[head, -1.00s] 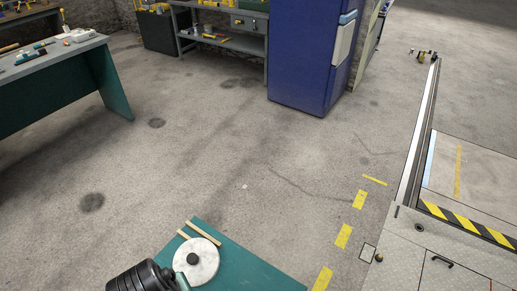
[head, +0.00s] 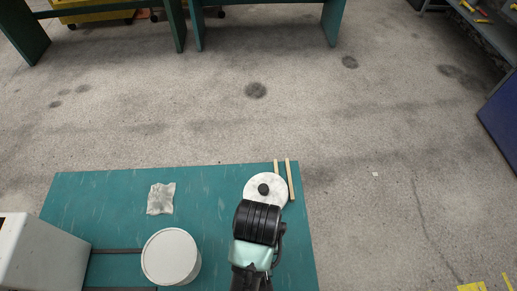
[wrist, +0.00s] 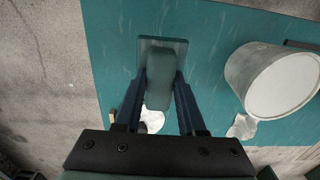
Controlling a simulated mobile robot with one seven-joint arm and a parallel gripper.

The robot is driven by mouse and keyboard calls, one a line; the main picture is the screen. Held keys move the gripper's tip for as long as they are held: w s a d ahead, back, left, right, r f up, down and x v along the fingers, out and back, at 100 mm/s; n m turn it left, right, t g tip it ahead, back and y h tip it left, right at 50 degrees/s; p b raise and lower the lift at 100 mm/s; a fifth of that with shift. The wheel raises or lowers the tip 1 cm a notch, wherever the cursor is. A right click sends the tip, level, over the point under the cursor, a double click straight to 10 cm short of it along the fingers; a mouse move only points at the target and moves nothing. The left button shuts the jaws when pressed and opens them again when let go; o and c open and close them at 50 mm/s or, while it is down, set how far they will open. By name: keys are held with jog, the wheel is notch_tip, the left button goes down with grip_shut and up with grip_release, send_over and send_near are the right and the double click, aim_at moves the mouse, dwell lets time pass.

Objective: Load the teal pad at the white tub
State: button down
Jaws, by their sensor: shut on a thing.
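My gripper (wrist: 161,82) is shut on the teal pad (wrist: 159,92), a grey-teal block with a flat square plate at its far end, in the wrist view. The white tub (wrist: 240,72) stands on the teal table to the right of my gripper there, apart from it. The tub's round top looks plain white. In the head view the tub (head: 171,258) is near the bottom, left of my arm. The pad and fingertips are hidden there behind my dark wrist. I cannot tell whether the pad touches the table.
On the teal table (head: 105,200) are a white disc (head: 262,180) with a black knob, two wooden sticks (head: 290,180), a crumpled cloth (head: 161,198), a pale box (head: 40,255) and dark rails (head: 115,251). Bare tabletop lies between cloth and disc. Open floor surrounds the table.

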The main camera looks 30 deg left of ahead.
notch_tip(320, 180, down, 9)
jog(key=shift+d+f+p, duration=0.1)
jog(key=shift+f+p, duration=0.1)
jog(key=shift+p, duration=0.5)
jog(key=shift+f, duration=0.1)
jog(key=shift+f, duration=0.15)
jog(key=c, duration=0.5)
grip_release()
jog(key=shift+b, duration=0.45)
jog(key=r, duration=1.3)
jog(key=shift+s, duration=0.25)
